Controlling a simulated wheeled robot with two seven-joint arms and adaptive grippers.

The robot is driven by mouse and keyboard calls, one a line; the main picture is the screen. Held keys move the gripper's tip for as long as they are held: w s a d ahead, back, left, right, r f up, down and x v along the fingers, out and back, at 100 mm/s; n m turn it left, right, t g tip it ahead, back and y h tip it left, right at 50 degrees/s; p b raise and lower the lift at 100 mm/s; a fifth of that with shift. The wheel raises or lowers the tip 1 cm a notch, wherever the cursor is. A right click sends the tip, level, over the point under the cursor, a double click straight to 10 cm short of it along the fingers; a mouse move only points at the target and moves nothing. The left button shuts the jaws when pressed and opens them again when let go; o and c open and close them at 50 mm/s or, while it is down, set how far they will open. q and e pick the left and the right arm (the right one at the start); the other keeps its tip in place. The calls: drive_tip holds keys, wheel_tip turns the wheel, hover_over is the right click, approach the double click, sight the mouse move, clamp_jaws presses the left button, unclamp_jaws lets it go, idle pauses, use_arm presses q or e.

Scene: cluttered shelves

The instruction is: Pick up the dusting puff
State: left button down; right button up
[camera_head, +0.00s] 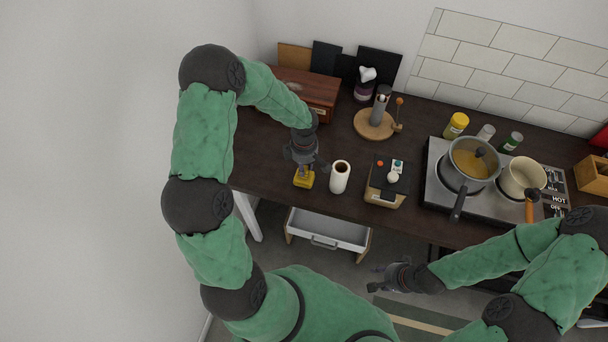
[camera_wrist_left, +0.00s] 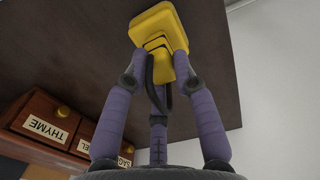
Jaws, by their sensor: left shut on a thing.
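A yellow block-like thing (camera_head: 304,179) with dark markings is between the fingers of my left gripper (camera_head: 303,164), near the front left edge of the dark counter. In the left wrist view the fingers close on the near end of the yellow thing (camera_wrist_left: 160,29), with the dark counter behind it. Whether this is the dusting puff I cannot tell for sure. A white puffy thing (camera_head: 367,74) tops a dark jar at the back. My right gripper (camera_head: 377,279) is empty, low in front of the counter, with its fingers apart.
A stove (camera_head: 435,190) with pots is at the right. A wooden spice-drawer box (camera_head: 318,94) stands behind.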

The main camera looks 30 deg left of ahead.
use_arm(q)
drive_tip(key=shift+r, duration=0.15)
drive_tip(key=shift+r, duration=0.2)
wheel_tip(320, 180, up, 2)
drive_tip(key=shift+w+r, duration=0.1)
drive_tip(key=s+d+r, duration=0.4)
drive_tip(key=s+r, duration=0.6)
drive_tip(key=s, duration=0.3)
drive_tip(key=shift+s+d, duration=0.2)
drive_tip(key=shift+s, duration=0.05)
